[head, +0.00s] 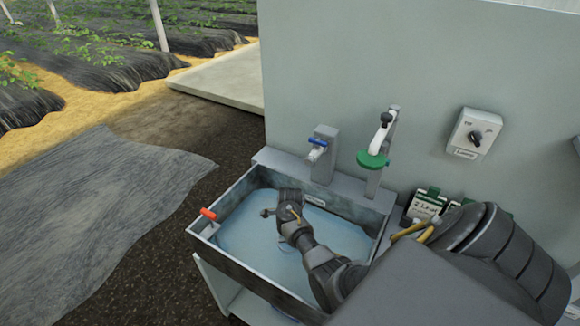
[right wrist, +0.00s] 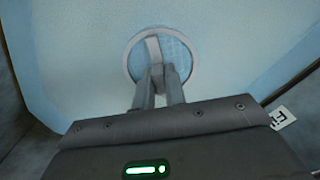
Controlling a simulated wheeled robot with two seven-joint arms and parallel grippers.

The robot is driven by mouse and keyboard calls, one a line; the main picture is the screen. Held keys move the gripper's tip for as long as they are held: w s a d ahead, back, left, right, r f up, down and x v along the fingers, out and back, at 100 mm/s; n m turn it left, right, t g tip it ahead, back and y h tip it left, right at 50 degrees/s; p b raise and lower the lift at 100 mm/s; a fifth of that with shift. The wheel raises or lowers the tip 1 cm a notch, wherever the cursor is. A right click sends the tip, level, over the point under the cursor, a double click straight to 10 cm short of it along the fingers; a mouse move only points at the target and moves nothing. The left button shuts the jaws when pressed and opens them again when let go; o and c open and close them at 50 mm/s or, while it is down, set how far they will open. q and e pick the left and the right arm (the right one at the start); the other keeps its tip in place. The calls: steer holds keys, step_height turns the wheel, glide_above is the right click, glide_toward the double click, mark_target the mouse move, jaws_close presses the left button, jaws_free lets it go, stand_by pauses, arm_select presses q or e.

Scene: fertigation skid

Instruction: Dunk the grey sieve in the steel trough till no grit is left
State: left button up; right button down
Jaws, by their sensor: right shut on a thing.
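The steel trough (head: 243,274) stands against the grey-green panel and holds pale blue water (head: 250,240). My right gripper (head: 284,208) reaches down into the trough, over the water. In the right wrist view my right gripper (right wrist: 157,80) is shut on the handle of the grey sieve (right wrist: 133,60). The sieve is a round ring with a bluish mesh, seen face on against the water. I cannot tell how deep it sits, and I see no grit on the mesh. My left gripper is in neither view.
A tap with a blue lever (head: 317,142) and a post with a green disc (head: 372,159) stand at the trough's back edge. A red handle (head: 208,214) is at its left end. A switch box (head: 475,133) is on the panel. Green-and-white packs (head: 424,206) stand right.

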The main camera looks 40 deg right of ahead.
steer(key=shift+r+p, duration=2.5)
steer(key=shift+r, duration=0.05)
step_height(320, 180, up, 3)
steer(key=shift+f+p, duration=0.15)
steer(key=shift+p, duration=0.85)
steer(key=shift+d+r, duration=0.1)
steer(key=shift+r, duration=0.1)
step_height(320, 180, up, 10)
steer(key=shift+f, duration=0.15)
